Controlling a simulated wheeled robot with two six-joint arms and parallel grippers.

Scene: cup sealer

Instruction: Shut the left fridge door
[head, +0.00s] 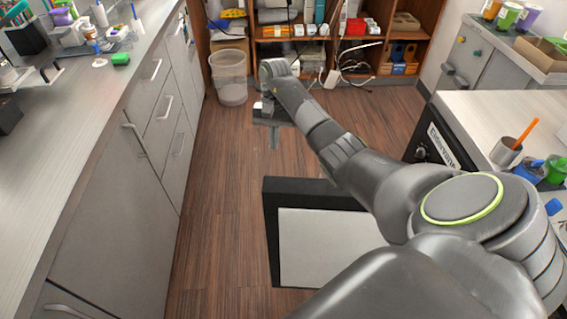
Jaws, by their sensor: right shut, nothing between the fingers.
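A black-edged door with a pale grey inner panel (325,245) stands out over the floor in the lower middle, and I take it to be the open left fridge door. My right arm covers its right part, so its hinge side is hidden. My right gripper (273,140) is beyond the door's far edge, above the floor, with its fingers pointing down. It is shut and empty, and appears apart from the door. My left gripper is not in view.
A grey counter with drawers (150,120) runs along the left. A clear bin (229,78) and wooden shelves (290,55) are at the back. A right-hand counter (500,115) holds a metal cup (506,152). The wooden floor (225,200) between is free.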

